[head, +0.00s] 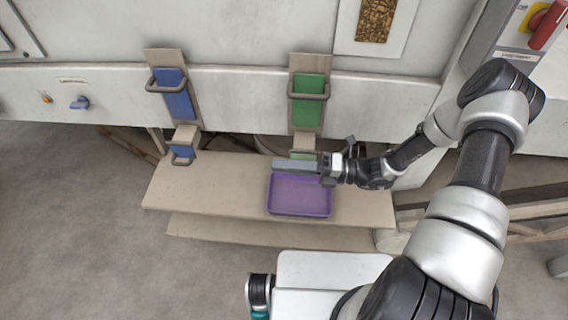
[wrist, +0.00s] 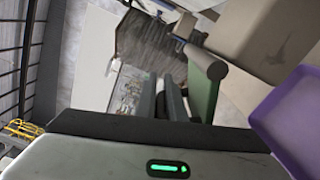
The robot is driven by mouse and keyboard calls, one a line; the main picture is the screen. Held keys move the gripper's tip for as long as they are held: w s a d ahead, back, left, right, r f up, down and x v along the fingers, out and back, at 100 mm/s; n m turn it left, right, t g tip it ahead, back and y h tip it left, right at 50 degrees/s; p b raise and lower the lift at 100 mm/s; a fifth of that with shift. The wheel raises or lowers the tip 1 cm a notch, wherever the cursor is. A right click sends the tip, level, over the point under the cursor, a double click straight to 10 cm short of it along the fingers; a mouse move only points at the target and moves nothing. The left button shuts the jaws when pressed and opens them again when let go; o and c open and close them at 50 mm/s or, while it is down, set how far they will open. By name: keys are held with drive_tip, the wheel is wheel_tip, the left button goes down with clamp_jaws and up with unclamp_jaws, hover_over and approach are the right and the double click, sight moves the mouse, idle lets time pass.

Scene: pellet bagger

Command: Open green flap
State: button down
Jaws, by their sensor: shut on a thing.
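The green flap (head: 300,157) is a small plate at the lower end of the chute below the tall green plate (head: 309,112). Most of it is hidden behind my gripper in the head view. It shows edge-on in the wrist view (wrist: 205,92), with its grey bar handle (wrist: 208,64) at the far end. My gripper (head: 283,165) reaches in from the right, just above the purple tray, with its fingers pointing left. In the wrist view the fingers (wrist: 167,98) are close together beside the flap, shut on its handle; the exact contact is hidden.
The purple tray (head: 299,212) sits on the beige shelf (head: 220,196) directly below the flap. To the left are a blue plate (head: 178,104) and a smaller blue flap (head: 181,152), each with a grey handle. The shelf's left part is clear.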

drive_tip(key=shift+w+r+m+p, duration=0.25)
drive_tip(key=shift+r+m+p, duration=0.45)
drive_tip(key=shift+m, duration=0.7)
drive_tip(key=c, duration=2.1)
unclamp_jaws()
drive_tip(key=d+b, duration=0.1)
drive_tip(key=d, duration=1.1)
drive_tip(key=shift+s+d, duration=0.1)
drive_tip(key=shift+s, duration=0.1)
